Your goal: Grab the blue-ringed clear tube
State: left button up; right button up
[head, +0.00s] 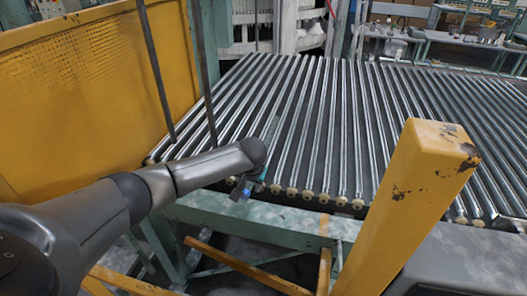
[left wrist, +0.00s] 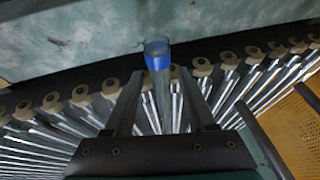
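The clear tube (left wrist: 158,88) with a blue ring (left wrist: 157,57) near its open end shows in the left wrist view. It lies lengthwise along the rollers, its ringed end toward the conveyor's edge. My left gripper (left wrist: 160,73) is open, with one finger on each side of the tube and a small gap visible on both sides. My arm hides part of the tube there. My right gripper is not in view.
The roller conveyor (head: 340,120) fills the middle, with a pale green frame beam (head: 290,226) along its near edge. A yellow post (head: 405,210) stands at the right front. A yellow panel (head: 90,90) and dark bars (head: 155,70) stand at the left.

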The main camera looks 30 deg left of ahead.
pick_arm(q)
grip_shut()
jog(key=shift+r, duration=0.15)
dwell(0.4)
